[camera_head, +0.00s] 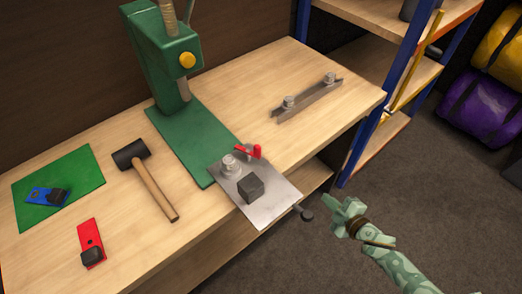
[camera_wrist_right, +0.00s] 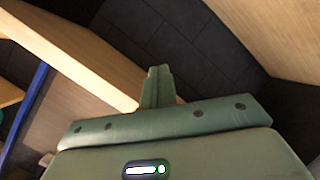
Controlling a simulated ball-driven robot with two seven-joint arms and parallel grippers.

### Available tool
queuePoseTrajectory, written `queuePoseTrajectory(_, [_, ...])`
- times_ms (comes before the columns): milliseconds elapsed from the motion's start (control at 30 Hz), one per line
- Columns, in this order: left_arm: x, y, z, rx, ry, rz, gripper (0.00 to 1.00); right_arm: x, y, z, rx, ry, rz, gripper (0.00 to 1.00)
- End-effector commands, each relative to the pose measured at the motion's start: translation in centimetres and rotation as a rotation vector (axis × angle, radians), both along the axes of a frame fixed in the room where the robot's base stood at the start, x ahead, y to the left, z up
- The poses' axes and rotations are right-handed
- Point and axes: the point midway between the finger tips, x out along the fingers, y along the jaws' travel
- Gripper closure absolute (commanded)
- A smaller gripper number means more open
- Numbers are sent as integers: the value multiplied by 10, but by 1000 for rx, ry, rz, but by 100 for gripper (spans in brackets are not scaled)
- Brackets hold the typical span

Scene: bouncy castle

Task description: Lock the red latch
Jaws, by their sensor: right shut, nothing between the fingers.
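A red latch plate (camera_head: 90,243) with a black knob at its lower end lies at the front left of the wooden bench in the head view. A small red handle (camera_head: 256,151) also stands at the back of a grey metal plate. I cannot tell from the picture which position the latch is in. My right gripper (camera_head: 340,207) is in front of the bench's right part, off its edge, beside a dark round knob and far from the red latch plate. In the wrist view its fingers (camera_wrist_right: 157,84) are together and empty. My left gripper is not in view.
The metal plate (camera_head: 270,207) with a dark block (camera_head: 250,188) overhangs the bench edge; the dark knob (camera_head: 306,215) sticks out there. A mallet (camera_head: 150,180), a green press (camera_head: 165,60), a blue latch plate (camera_head: 45,196) on a green mat (camera_head: 80,165) and a metal bar (camera_head: 308,99) occupy the bench.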

Motion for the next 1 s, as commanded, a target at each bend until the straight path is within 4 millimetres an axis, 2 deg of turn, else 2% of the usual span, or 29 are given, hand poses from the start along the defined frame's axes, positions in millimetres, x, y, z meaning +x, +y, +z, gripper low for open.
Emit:
queuePoseTrajectory(33, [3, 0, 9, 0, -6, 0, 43, 15, 15, 44, -23, -110, 96, 100])
queuePoseTrajectory(100, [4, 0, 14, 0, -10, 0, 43, 24, 39, 92, -60, -253, 237, 100])
queuePoseTrajectory(200, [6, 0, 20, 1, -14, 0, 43, 21, 71, 148, -116, -433, 431, 100])
queuePoseTrajectory(333, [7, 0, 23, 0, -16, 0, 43, 2, 102, 191, -172, -605, 638, 100])
queuePoseTrajectory(400, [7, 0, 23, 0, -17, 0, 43, -8, 112, 201, -189, -658, 709, 100])
queuePoseTrajectory(533, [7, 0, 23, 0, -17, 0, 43, -16, 119, 207, -203, -699, 764, 100])
queuePoseTrajectory(867, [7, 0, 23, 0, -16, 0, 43, -15, 121, 207, -201, -699, 765, 100])
queuePoseTrajectory(1000, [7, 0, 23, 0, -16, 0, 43, -9, 132, 207, -201, -699, 763, 100])
